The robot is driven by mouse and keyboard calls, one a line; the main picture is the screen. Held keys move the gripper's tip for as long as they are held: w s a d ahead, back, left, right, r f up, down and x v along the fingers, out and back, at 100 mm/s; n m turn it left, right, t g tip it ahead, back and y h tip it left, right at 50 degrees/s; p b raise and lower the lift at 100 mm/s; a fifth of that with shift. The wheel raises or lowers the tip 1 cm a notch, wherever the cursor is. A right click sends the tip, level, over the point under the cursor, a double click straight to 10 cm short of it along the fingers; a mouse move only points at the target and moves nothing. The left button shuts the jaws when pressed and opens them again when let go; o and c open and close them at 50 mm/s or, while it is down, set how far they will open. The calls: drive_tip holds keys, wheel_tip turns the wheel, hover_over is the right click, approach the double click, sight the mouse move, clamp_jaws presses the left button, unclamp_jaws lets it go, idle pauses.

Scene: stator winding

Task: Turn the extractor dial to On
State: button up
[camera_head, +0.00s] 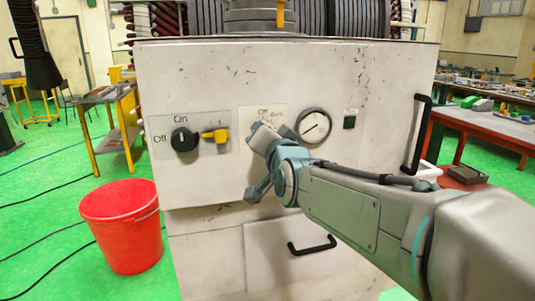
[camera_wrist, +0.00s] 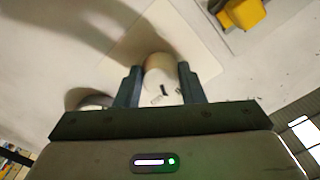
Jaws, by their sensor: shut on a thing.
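A pale round dial (camera_wrist: 160,78) on a cream label plate sits between the two fingers of my gripper (camera_wrist: 158,88) in the wrist view, and the fingers are shut on it. A small dark mark shows on its face. In the head view my gripper (camera_head: 262,140) covers this dial; "Off" and what looks like "Auto" show on the cream plate (camera_head: 250,116) above it. Which label the dial points to is hidden. A black dial (camera_head: 184,139) with "Off" and "On" around it is farther left on the cabinet front (camera_head: 200,80). I cannot read the word extractor on either.
A yellow switch (camera_head: 216,136) is beside the black dial. A round gauge (camera_head: 313,125) and a small dark green button (camera_head: 349,122) are to the right of my gripper. Black handles (camera_head: 418,135) stick out from the cabinet. A red bucket (camera_head: 122,228) stands on the green floor at left.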

drive_tip(key=m+b, duration=0.4)
drive_tip(key=m, duration=0.2)
drive_tip(key=m+b, duration=0.3)
drive_tip(key=m, duration=0.3)
drive_tip(key=shift+a+r+m+b, duration=0.1)
drive_tip(key=shift+r+m+b, duration=0.1)
drive_tip(key=shift+m+b, duration=0.15)
idle(0.4)
drive_tip(key=o, duration=1)
drive_tip(key=shift+s, duration=0.1)
